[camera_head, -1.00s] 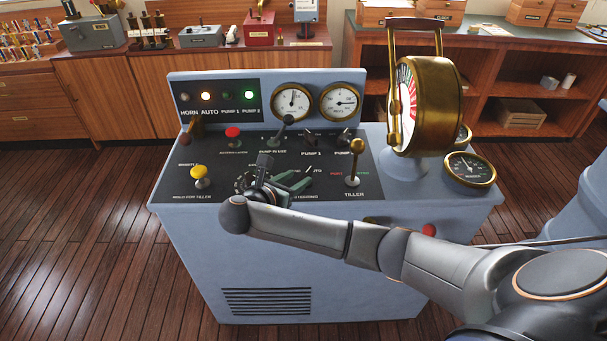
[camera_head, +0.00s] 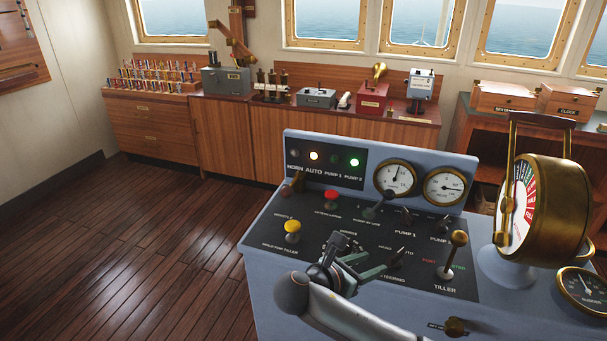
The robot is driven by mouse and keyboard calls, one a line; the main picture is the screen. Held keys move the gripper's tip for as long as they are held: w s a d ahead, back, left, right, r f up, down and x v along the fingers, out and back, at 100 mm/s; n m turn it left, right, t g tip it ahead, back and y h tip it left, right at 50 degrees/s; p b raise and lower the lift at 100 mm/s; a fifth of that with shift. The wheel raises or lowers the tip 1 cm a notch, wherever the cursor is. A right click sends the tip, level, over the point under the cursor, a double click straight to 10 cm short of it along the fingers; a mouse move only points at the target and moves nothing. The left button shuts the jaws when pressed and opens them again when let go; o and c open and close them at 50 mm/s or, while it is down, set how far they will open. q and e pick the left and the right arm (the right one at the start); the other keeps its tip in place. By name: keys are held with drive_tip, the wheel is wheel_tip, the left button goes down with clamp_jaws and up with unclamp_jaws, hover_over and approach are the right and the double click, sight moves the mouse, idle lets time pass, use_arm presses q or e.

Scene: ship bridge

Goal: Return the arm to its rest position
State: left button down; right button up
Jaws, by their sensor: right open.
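My right gripper (camera_head: 372,272) is over the front part of the blue-grey steering console (camera_head: 262,262), with its arm coming in from the bottom. Its two greenish fingers are apart with nothing seen between them. They are close above the black panel, near the steering switch (camera_head: 400,252); I cannot tell whether they touch it. The brass tiller lever (camera_head: 458,240) stands to their right. My left gripper is not in view.
A brass telegraph (camera_head: 545,210) rises at the console's right end. Wooden cabinets (camera_head: 225,135) with several devices on top line the back wall under the windows. The wooden floor (camera_head: 130,240) at left is clear.

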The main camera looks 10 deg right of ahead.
drive_tip(key=s+a+f+m+y, duration=0.2)
drive_tip(key=s+a+f+y, duration=0.15)
drive_tip(key=f, duration=0.35)
drive_tip(key=s+a+f+m+y, duration=0.3)
drive_tip(key=f+y, duration=0.1)
drive_tip(key=f, duration=0.3)
drive_tip(key=s+a+f+m+y, duration=0.2)
drive_tip(key=s+a+f+y, duration=0.15)
drive_tip(key=f, duration=0.35)
drive_tip(key=s+d+f+m+t+y, duration=0.1)
drive_tip(key=s+d+m+t+y, duration=0.1)
drive_tip(key=s+m, duration=1)
drive_tip(key=shift+d+f+m+t+y, duration=0.45)
drive_tip(key=shift+m+y, duration=0.25)
drive_tip(key=shift+m, duration=0.5)
drive_tip(key=shift+a+r, duration=0.1)
drive_tip(key=shift+a, duration=0.05)
